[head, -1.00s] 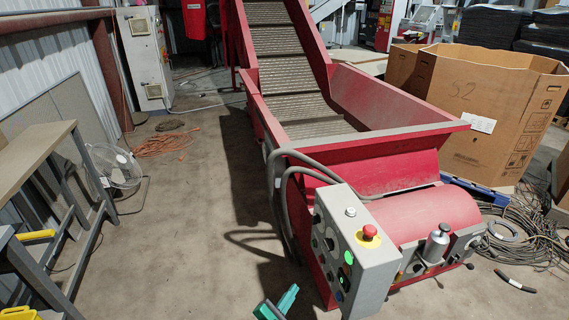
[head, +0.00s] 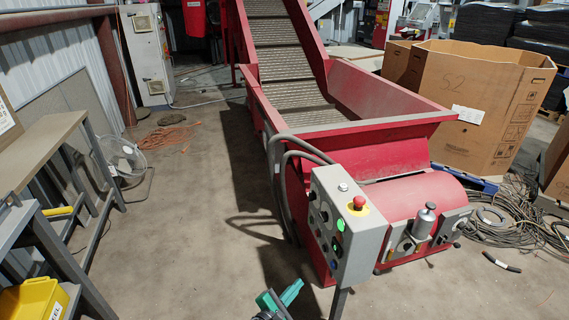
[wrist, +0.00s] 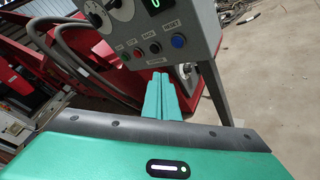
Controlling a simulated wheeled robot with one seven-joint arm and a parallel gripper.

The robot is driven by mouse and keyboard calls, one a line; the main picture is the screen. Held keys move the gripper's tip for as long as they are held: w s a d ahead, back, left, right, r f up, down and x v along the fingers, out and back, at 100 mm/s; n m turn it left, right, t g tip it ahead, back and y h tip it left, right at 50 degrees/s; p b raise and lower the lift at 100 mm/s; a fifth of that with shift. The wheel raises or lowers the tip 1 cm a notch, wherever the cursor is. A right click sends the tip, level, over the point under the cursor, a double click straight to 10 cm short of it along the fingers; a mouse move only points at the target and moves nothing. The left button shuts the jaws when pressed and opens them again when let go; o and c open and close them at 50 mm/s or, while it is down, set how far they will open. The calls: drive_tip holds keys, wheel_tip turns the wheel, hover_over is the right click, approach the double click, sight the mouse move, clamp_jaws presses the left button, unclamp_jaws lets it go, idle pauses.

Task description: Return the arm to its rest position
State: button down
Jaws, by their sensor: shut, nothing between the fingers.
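My gripper (head: 279,296) shows at the bottom middle of the head view, in front of the control box and below it. In the wrist view its two green fingers (wrist: 160,97) lie together with nothing between them. The grey control box (head: 343,226) has a red stop button on a yellow plate, a lit green button and several knobs. It also shows in the wrist view (wrist: 207,30), above and beyond the fingers. My gripper appears apart from the box. The rest of my arm is mostly out of the head view.
A red conveyor (head: 395,120) with a hopper fills the middle. A large cardboard box (head: 495,115) and loose cables (head: 515,225) lie to the right. A workbench (head: 45,150), a yellow bin (head: 35,300) and a fan (head: 125,160) stand left. The floor (head: 190,250) between is clear.

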drive_tip(key=s+d+r+m+g+y, duration=0.1)
drive_tip(key=s+d+r+m+g, duration=0.1)
drive_tip(key=d+r+m+g, duration=0.9)
drive_tip(key=s+d+r+m+g+y, duration=0.15)
drive_tip(key=d+r+m+g, duration=0.4)
drive_tip(key=d+r, duration=0.95)
drive_tip(key=s+d+r+m+t+y, duration=0.1)
drive_tip(key=s+d+r+m+y, duration=0.5)
drive_tip(key=s+d+r, duration=0.4)
drive_tip(key=s+d+r+m+t, duration=0.1)
drive_tip(key=s+r+m, duration=0.4)
drive_tip(key=s, duration=0.9)
wheel_tip(320, 180, up, 2)
drive_tip(key=shift+r+t+y, duration=0.1)
drive_tip(key=shift+t+y, duration=0.25)
drive_tip(key=shift+t, duration=0.4)
drive_tip(key=shift+s, duration=0.1)
